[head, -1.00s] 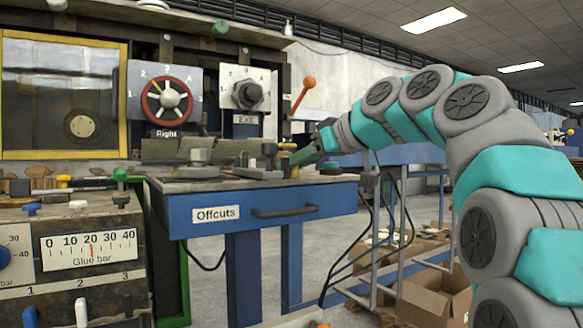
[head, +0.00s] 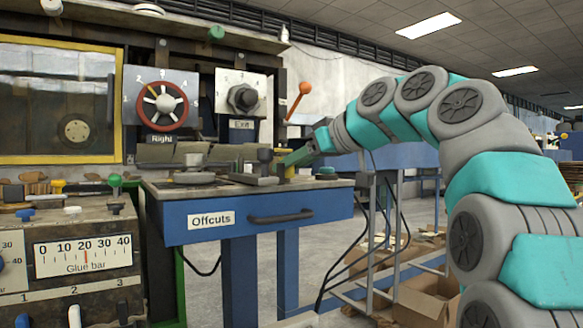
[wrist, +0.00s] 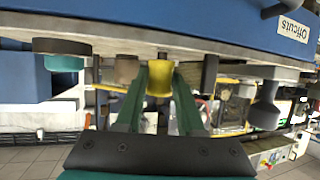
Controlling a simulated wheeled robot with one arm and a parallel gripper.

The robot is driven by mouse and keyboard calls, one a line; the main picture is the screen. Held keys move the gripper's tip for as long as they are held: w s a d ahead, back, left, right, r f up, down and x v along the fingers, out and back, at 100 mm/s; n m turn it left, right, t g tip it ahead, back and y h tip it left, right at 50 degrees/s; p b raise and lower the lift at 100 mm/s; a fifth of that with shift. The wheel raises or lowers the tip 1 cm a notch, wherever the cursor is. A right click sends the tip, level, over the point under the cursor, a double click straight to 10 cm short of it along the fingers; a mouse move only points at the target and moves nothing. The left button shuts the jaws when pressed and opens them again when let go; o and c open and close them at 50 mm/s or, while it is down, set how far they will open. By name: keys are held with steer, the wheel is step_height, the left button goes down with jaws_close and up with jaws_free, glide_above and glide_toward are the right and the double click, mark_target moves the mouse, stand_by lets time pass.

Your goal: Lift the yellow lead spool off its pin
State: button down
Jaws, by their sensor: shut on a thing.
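The yellow spool (wrist: 159,80) is between the two green fingers of my gripper (wrist: 160,72) in the wrist view, which shows the bench upside down. The gripper is shut on it. In the head view the yellow spool (head: 288,171) shows small at the back right of the blue bench's top, with the green fingers of my gripper (head: 287,162) reaching it from the right. A short dark piece shows between the spool and the bench top in the wrist view. Whether the spool is still around its pin I cannot tell.
The blue bench (head: 330,208) has an Offcuts drawer. A dark-topped post (head: 265,160) stands close left of the spool, and a low green-and-dark piece (head: 326,173) lies to its right. A grey round weight (head: 194,175) sits further left. Open air lies above the bench.

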steer(key=shift+r+p, duration=0.45)
steer(key=shift+r, duration=0.8)
steer(key=s+d+b, duration=0.1)
steer(key=s+d, duration=0.2)
steer(key=s, duration=0.4)
steer(key=s+d+r+b, duration=0.1)
steer(key=s+d+b, duration=0.1)
steer(key=s+d, duration=0.2)
steer(key=s, duration=0.3)
steer(key=shift+s+d+r, duration=0.15)
steer(key=shift+s+r, duration=0.05)
steer(key=shift+r, duration=0.1)
